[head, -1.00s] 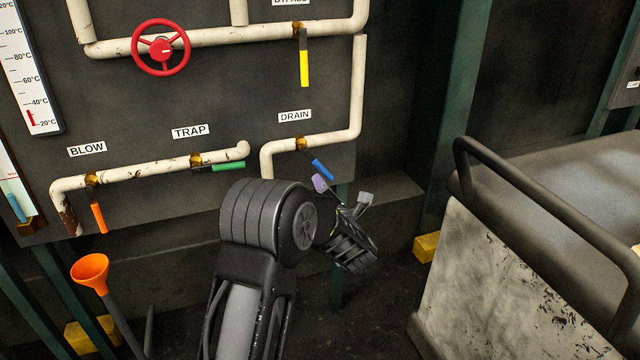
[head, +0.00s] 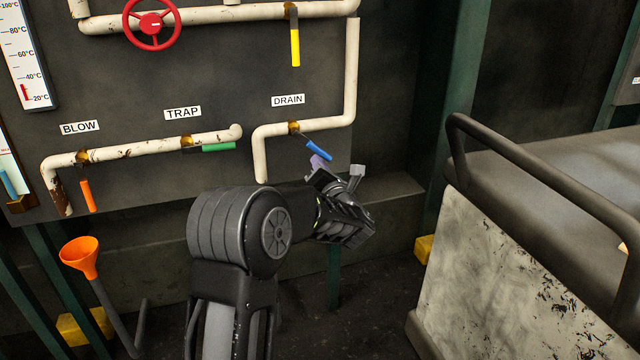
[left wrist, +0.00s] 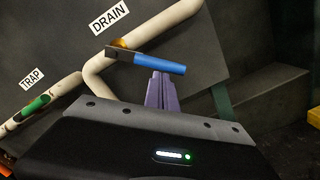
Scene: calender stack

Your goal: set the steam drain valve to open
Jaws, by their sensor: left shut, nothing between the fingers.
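The drain valve has a blue lever handle (head: 319,150) on the white pipe under the DRAIN label (head: 288,100). The handle slants down to the right, at an angle to the near-horizontal pipe run. In the left wrist view the blue handle (left wrist: 150,62) crosses just above the fingers. My left gripper (head: 319,163) is shut and empty, its purple fingertips right under the handle's lower side. In the left wrist view the shut fingers (left wrist: 161,92) seem to meet the handle's underside; contact is likely but not certain. My right gripper is out of view.
Nearby are an orange BLOW handle (head: 88,195), a green TRAP handle (head: 218,147), a yellow handle (head: 295,48) and a red handwheel (head: 152,24). An orange funnel (head: 80,256) stands at lower left. A railed grey machine (head: 530,230) fills the right.

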